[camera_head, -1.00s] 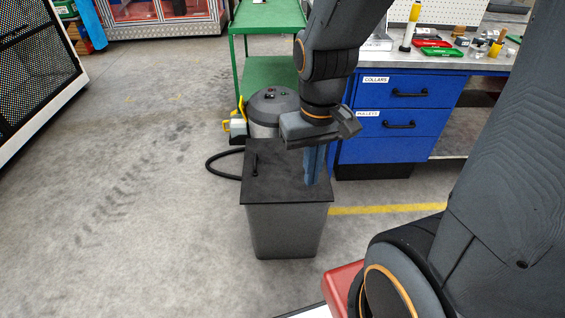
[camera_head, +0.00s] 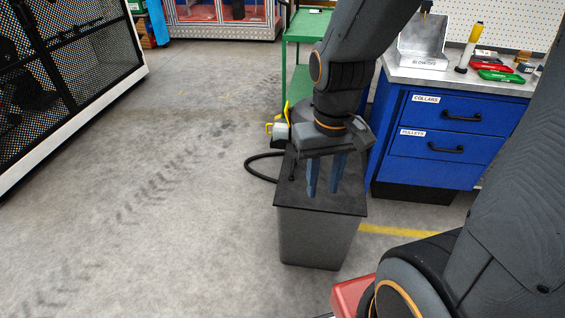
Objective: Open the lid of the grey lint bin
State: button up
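The grey lint bin (camera_head: 312,240) stands on the floor with its flat dark lid (camera_head: 335,202) shut. A small black handle (camera_head: 292,171) stands at the lid's left edge and is partly hidden near my gripper. My gripper (camera_head: 325,192) points down over the lid, to the right of the handle. Its two blue fingers are apart, with nothing visible between them. I cannot tell whether the fingertips touch the lid.
A blue drawer cabinet (camera_head: 443,140) under a workbench stands to the right of the bin. A green cart (camera_head: 300,85) and a black hose (camera_head: 258,172) are behind it. A black mesh cage (camera_head: 70,75) is far left. The floor between is clear.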

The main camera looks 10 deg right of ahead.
aim_at(291, 191)
jog(key=i, duration=0.5)
jog(key=z, duration=0.7)
